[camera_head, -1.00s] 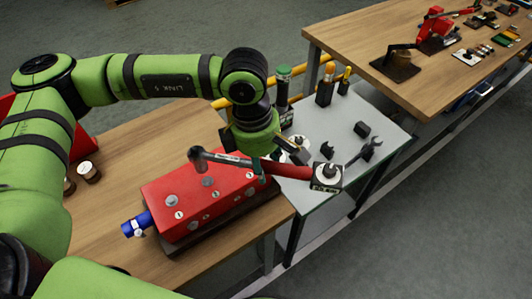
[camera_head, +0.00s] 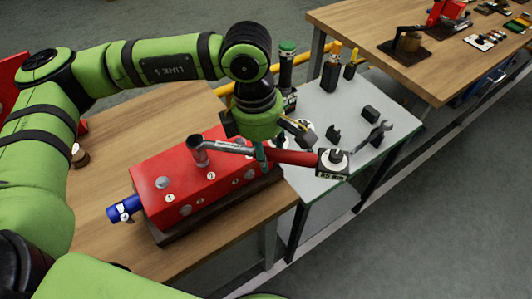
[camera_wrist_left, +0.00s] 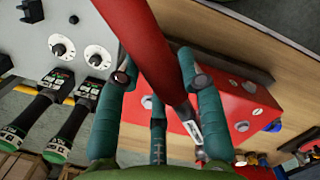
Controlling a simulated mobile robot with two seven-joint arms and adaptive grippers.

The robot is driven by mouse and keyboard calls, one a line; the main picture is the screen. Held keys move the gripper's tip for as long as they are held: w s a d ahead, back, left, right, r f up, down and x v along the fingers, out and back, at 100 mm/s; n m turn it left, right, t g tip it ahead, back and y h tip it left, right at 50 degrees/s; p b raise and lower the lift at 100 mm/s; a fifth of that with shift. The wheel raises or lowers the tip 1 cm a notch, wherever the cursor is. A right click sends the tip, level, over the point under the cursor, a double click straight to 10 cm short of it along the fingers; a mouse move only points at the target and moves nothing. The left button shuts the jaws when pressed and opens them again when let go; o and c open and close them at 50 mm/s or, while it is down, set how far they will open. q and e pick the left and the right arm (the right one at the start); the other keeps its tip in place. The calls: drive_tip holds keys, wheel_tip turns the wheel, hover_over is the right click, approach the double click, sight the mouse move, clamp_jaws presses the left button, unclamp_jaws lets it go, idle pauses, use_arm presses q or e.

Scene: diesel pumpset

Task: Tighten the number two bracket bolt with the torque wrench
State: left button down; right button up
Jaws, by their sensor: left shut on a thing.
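The torque wrench has a grey head (camera_head: 198,150) and a red handle (camera_head: 292,157). My left gripper (camera_head: 262,152) is shut around it near the handle's inner end. The handle (camera_wrist_left: 150,55) runs between my left gripper's teal fingers (camera_wrist_left: 163,95) in the left wrist view. The red pumpset block (camera_head: 151,205) lies on the wooden bench, with numbered labels on its face. The wrench head is upright over the bolt spot beside the label 2 (camera_head: 211,175) and hides that bolt. I cannot tell whether it is seated. Another bolt (camera_head: 162,183) shows near label 1. My right gripper is out of view.
A grey side table (camera_head: 345,108) stands right of the bench with a spanner (camera_head: 376,135), green-capped tools (camera_head: 287,65) and small black parts. The handle's end is close to a dial block (camera_head: 333,163). A blue fitting (camera_head: 123,209) sticks out of the block's left end.

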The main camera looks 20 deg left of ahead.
use_arm(q)
drive_tip(key=w+a+n+b, duration=0.1)
drive_tip(key=w+n, duration=0.1)
drive_tip(key=w+a+n+b, duration=0.1)
drive_tip(key=w+n+b, duration=0.1)
drive_tip(key=w, duration=0.1)
drive_tip(key=w+a+n+b, duration=0.1)
drive_tip(key=w+n, duration=0.2)
drive_tip(key=shift+a+r+t, duration=0.1)
drive_tip(key=shift+a+t, duration=0.25)
drive_tip(key=shift+t, duration=0.05)
drive_tip(key=shift+w+a+n+b, duration=0.45)
drive_tip(key=shift+w+a+n, duration=0.3)
drive_tip(key=shift+n, duration=0.15)
drive_tip(key=shift+b, duration=0.3)
drive_tip(key=shift+s+b, duration=0.1)
drive_tip(key=shift+b, duration=0.3)
drive_tip(key=shift+f+b, duration=0.35)
drive_tip(key=shift+f, duration=0.3)
drive_tip(key=shift+s+d+b, duration=0.1)
drive_tip(key=shift+d+b, duration=0.05)
drive_tip(key=shift+b, duration=0.15)
